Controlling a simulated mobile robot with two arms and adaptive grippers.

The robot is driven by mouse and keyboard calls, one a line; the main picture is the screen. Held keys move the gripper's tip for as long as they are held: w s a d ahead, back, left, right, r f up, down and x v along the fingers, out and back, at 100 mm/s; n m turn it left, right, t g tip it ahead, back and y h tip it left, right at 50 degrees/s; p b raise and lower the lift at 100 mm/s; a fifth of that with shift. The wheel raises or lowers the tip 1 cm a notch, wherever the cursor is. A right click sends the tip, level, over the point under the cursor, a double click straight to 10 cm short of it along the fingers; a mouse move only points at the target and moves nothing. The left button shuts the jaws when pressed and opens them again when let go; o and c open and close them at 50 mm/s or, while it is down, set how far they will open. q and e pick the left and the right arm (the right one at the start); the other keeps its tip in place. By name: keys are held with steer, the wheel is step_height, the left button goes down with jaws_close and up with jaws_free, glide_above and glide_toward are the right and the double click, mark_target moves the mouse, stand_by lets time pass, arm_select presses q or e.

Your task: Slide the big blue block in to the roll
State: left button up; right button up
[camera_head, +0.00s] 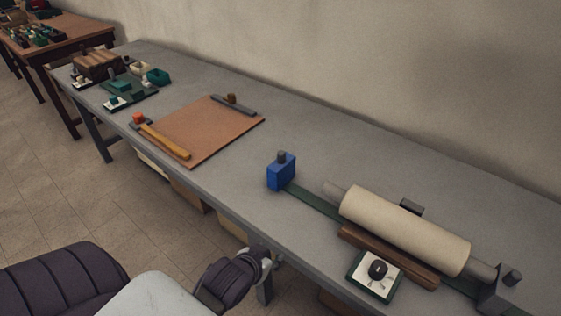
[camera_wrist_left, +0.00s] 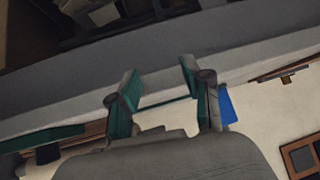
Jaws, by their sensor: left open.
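The big blue block (camera_head: 281,173) stands upright on the grey table with a dark knob on top, at the left end of a green strip. The cream roll (camera_head: 405,232) lies to its right along the strip, with a clear gap between them. My left gripper (camera_head: 268,262) is in front of the table's near edge, apart from both. In the left wrist view its two fingers (camera_wrist_left: 160,78) are spread with nothing between them. A blue patch, likely the block (camera_wrist_left: 228,105), shows beside the right finger. My right gripper is not in view.
A grey end stop (camera_head: 497,293) stands at the roll's right end. A brown wooden bar (camera_head: 385,256) and a small white card with a black knob (camera_head: 375,274) lie in front of the roll. A brown board (camera_head: 205,133) lies further left. Bare table surrounds the block.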

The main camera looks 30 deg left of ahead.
mark_target(280, 158)
arm_select(q)
steer(key=w+a+r+n+t+y, duration=0.2)
steer(key=w+a+r+t, duration=0.6)
steer(key=r, duration=0.3)
steer(key=w+a, duration=0.1)
steer(key=w, duration=0.3)
steer(key=w+a, duration=0.1)
steer(key=w, duration=0.9)
steer(key=shift+a+r+p, duration=0.25)
steer(key=shift+a+p, duration=0.1)
steer(key=shift+a, duration=0.05)
jaws_close()
